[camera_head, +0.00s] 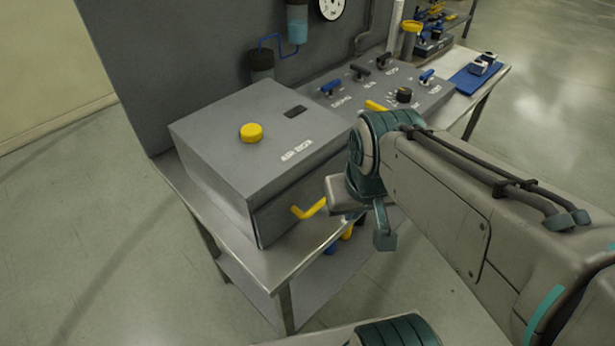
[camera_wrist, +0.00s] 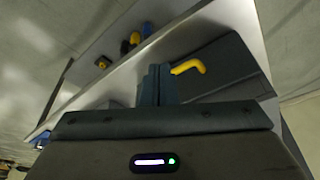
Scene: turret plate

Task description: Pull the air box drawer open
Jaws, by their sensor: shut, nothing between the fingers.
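The grey air box (camera_head: 235,160) stands on the metal bench, with a yellow knob (camera_head: 251,132) on its top. Its dark drawer front (camera_head: 279,219) looks flush with the box, so the drawer appears closed. The bent yellow handle (camera_head: 309,209) sticks out from the drawer front, and my wrist hides part of its right side. In the wrist view the yellow handle (camera_wrist: 189,67) is just right of my gripper (camera_wrist: 158,75). The two teal fingers are together, with nothing between them. I cannot tell whether they touch the handle. My fingers are hard to make out in the head view.
A control panel (camera_head: 352,88) with levers and knobs is right of the air box. Beyond it lies a blue mat (camera_head: 465,82) with small parts. A dark backboard rises behind. The bench edge (camera_head: 277,284) runs below the drawer, above a lower shelf. Open floor lies left.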

